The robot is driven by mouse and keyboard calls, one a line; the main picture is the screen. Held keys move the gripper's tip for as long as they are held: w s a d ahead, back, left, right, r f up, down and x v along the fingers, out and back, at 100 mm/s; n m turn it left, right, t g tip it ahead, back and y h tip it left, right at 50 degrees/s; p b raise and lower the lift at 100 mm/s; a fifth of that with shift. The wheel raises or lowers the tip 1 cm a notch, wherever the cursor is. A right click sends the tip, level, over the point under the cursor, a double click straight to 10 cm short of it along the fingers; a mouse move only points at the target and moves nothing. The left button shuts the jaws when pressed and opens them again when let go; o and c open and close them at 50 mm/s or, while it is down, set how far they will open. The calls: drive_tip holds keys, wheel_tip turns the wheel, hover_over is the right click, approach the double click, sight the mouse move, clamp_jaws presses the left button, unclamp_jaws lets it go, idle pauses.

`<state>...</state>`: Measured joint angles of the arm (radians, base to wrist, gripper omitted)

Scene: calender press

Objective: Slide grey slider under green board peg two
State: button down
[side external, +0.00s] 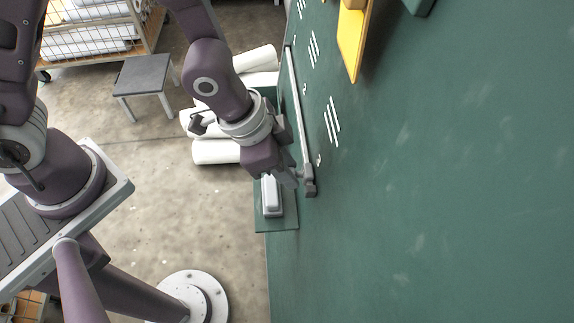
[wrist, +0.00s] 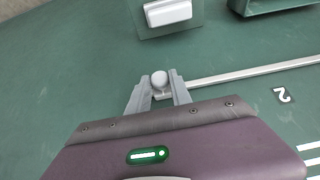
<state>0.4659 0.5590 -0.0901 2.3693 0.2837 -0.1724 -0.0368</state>
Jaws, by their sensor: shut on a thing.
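The grey slider (side external: 309,184) sits at the near, lower end of a straight pale rail (side external: 297,105) on the green board (side external: 430,190). In the wrist view its rounded grey knob (wrist: 160,80) is between my two fingertips. My gripper (side external: 292,178) is shut on that knob; it also shows in the wrist view (wrist: 159,86). The rail (wrist: 250,73) runs off to the right there, with a white "2" label (wrist: 283,95) beside it. I cannot make out a peg at that label.
A white block (side external: 271,196) sits on a small green shelf (side external: 289,222) beside the slider. A green tray (wrist: 280,5) is at the wrist view's top right. White line groups (side external: 332,121) mark the board. A yellow panel (side external: 354,40) is higher up; white rolls (side external: 215,152) lie behind my arm.

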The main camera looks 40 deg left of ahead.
drive_tip(key=w+a, duration=1.2)
drive_tip(key=shift+w+a, duration=0.35)
drive_tip(key=shift+w, duration=0.05)
drive_tip(key=c, duration=1.2)
unclamp_jaws()
drive_tip(key=shift+o, duration=0.2)
drive_tip(key=shift+r, duration=0.1)
drive_tip(key=v, duration=0.7)
